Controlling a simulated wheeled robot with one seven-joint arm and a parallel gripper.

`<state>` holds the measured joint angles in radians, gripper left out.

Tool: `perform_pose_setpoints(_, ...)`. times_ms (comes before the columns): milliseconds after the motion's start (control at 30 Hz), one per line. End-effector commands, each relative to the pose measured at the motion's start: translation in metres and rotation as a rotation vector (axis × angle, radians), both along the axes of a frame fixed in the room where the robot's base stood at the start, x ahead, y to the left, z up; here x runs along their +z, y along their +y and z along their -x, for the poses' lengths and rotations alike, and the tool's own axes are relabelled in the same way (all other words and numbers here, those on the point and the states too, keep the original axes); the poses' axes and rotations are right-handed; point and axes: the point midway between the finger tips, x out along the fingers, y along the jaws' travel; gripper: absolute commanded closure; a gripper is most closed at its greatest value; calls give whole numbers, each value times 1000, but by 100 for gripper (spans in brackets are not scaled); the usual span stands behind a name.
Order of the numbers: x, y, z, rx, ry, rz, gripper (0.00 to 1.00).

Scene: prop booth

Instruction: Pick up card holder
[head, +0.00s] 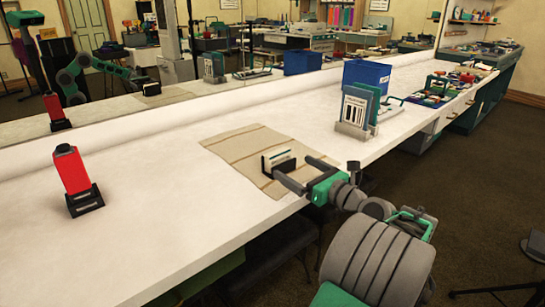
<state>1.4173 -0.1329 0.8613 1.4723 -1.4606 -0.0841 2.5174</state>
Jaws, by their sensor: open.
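The card holder (279,158), a small dark stand with cream cards upright in it, stands on a striped beige cloth (232,150) on the white counter. My gripper (292,166) reaches in from the right, low over the cloth, its two dark fingers spread wide. Its fingertips are right at the near side of the card holder. The near finger overlaps the holder's lower part in the picture, so part of its base is hidden. I cannot tell whether the fingers touch it.
A red object on a black stand (74,181) is at the left of the counter (170,215). A grey rack with a white panel (354,112) and a blue bin (368,74) stand farther back right. A mirror runs behind the counter. The counter between the red object and cloth is clear.

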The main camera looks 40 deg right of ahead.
Motion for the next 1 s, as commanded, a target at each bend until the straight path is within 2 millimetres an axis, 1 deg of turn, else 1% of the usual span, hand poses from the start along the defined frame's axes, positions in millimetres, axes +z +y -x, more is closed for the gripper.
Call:
perform_pose_setpoints(33, 13, -3, -1, -3, 0, -8, 0)
perform_pose_setpoints(67, 13, -5, -2, -5, -1, -8, 0)
perform_pose_setpoints(267, 13, -5, -9, -9, -1, -8, 0)
perform_pose_setpoints(433, 10, 0, -17, -9, 5, -7, 0)
perform_pose_setpoints(467, -1, 1, -28, -4, 3, 1, 0)
perform_pose_setpoints(500, -2, 1, -38, -3, 3, 5, 0)
perform_pose_setpoints(600, -2, 1, -55, -5, 4, 3, 0)
perform_pose_setpoints(767, -2, 1, -71, -4, 3, 3, 0)
perform_pose_setpoints(900, -2, 2, -98, -3, 3, 4, 0)
perform_pose_setpoints(1000, 0, 2, -111, -5, 3, 3, 0)
